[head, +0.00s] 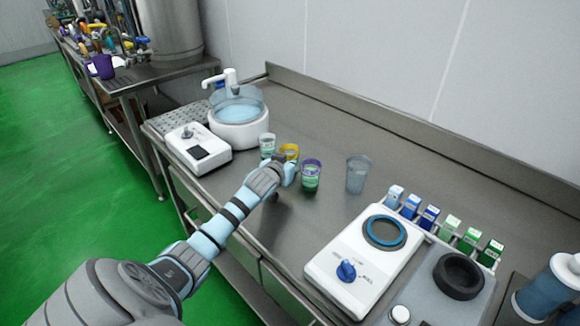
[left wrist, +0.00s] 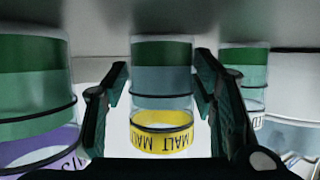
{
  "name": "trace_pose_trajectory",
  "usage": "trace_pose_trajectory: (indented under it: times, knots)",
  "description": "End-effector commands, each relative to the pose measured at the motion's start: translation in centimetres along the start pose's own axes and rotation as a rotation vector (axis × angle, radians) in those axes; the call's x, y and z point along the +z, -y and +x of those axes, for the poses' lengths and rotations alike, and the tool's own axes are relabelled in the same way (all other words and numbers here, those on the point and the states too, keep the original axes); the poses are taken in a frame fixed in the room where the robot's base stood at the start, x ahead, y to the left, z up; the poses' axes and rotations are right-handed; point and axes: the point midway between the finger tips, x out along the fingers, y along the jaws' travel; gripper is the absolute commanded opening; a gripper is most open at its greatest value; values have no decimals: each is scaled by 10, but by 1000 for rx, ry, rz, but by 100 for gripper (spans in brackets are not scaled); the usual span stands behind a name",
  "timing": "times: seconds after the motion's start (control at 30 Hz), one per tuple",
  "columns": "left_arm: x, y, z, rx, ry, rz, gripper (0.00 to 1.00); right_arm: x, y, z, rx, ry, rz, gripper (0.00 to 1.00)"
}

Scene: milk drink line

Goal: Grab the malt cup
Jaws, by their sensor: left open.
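The malt cup (head: 291,150) is a clear cup with a yellow band, standing on the steel counter (head: 325,130). My left gripper (head: 287,171) is right at it in the head view and hides its lower part. In the left wrist view the picture is upside down, and the malt cup (left wrist: 162,95) with its yellow "MALT" label is between the two fingers of my left gripper (left wrist: 162,82). The fingers are open, one on each side, with a visible gap to the cup. My right gripper is not in view.
A purple-banded cup (head: 311,177) stands close on the right, a white-labelled cup (head: 267,145) close on the left. A clear cup (head: 357,175) is further right. A white scale (head: 197,150), a water basin (head: 238,120) and a white dial machine (head: 350,270) flank the row.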

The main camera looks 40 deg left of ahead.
Motion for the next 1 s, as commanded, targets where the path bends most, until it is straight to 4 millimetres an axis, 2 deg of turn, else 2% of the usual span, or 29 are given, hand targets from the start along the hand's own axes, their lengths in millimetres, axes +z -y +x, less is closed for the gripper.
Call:
trace_pose_trajectory:
  times: [0.13,0.17,0.43,0.77,0.87,1.0]
  knots:
    - [-1,0,0,0,0,0,52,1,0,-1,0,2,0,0]
    - [-1,0,0,0,0,0,49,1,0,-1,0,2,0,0]
    - [-1,0,-1,0,0,0,6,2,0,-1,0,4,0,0]
    - [-8,0,-4,1,-3,0,6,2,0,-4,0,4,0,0]
    - [-21,0,-9,1,-4,0,6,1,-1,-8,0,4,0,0]
    - [-55,0,-23,1,-7,1,6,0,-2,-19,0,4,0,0]
